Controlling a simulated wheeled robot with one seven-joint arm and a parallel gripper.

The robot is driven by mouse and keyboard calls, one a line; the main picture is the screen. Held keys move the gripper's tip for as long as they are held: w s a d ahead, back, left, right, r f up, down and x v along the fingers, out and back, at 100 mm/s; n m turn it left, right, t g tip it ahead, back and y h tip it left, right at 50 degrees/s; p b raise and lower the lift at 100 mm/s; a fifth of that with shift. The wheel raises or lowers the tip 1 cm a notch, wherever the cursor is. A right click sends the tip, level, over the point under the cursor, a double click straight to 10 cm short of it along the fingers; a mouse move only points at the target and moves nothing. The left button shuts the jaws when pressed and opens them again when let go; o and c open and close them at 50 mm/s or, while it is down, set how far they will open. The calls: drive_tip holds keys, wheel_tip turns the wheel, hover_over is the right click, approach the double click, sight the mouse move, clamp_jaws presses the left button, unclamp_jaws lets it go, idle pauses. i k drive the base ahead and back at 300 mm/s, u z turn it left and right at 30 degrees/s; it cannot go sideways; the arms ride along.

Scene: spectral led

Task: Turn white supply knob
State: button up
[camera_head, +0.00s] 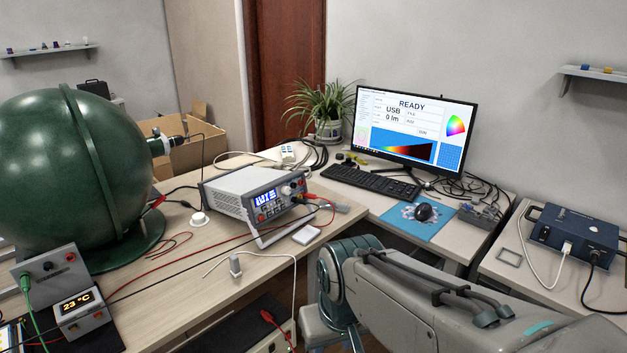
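A white-grey bench power supply (236,192) stands on the wooden desk near the middle, with a lit blue display on its front. A small light knob (286,190) shows on the right part of its front panel, close to the red leads; its exact setting is too small to tell. My arm reaches in from the lower right and bends downward in front of the desk. My gripper is not visible, so its state and its distance from the knob do not show.
A large green sphere (70,160) stands at left. Red and black cables cross the desk. A white round piece (199,218), a small white box (306,234) and a white plug (235,266) lie around the supply. A monitor (415,125) and keyboard (370,181) are behind, right.

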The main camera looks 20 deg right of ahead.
sight(285, 189)
drive_tip(key=u, duration=0.05)
drive_tip(key=i, duration=1.25)
drive_tip(key=u, duration=0.75)
